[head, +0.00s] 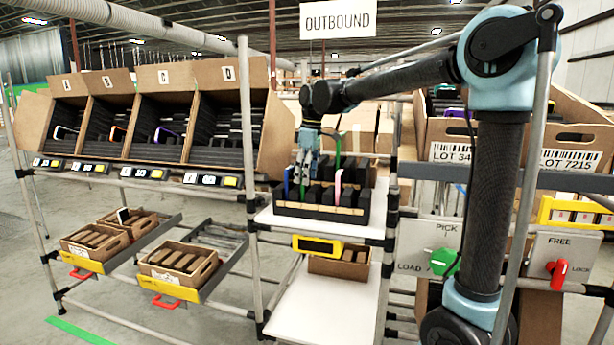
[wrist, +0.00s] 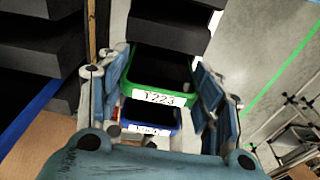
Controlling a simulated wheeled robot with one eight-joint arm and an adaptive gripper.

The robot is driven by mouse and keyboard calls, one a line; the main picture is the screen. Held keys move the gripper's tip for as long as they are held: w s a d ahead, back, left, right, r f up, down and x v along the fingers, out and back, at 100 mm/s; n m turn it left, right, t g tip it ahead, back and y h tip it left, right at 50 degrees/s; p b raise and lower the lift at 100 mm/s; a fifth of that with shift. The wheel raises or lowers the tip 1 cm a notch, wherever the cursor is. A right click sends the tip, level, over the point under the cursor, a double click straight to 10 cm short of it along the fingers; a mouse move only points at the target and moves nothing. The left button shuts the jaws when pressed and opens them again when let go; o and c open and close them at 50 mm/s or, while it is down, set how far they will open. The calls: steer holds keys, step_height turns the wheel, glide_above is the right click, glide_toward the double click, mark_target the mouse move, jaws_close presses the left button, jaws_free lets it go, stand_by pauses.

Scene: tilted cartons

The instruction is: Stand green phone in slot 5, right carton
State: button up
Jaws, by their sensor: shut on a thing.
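The green phone (wrist: 165,76), with a dark face and a label reading T223, is between the two fingers of my gripper (wrist: 165,100) in the wrist view. My gripper is shut on it. In the head view my gripper (head: 308,160) hangs over the black slotted tray (head: 318,212) on the middle stand. A thin green strip (head: 337,150) rises just right of it; I cannot tell whether this is the same phone. A labelled blue-rimmed item (wrist: 150,118) shows below the green phone.
A blue-edged phone (head: 287,182) and a pink-edged phone (head: 338,186) stand in the tray. Tilted cartons lettered A to D (head: 160,115) fill the left rack. A yellow-framed display (head: 317,246) is below the tray. Dark slabs (wrist: 165,25) lie close above the held phone.

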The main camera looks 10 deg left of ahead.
steer(key=shift+f, duration=0.15)
steer(key=o, duration=0.7)
steer(key=shift+c, duration=0.2)
steer(key=o, duration=0.3)
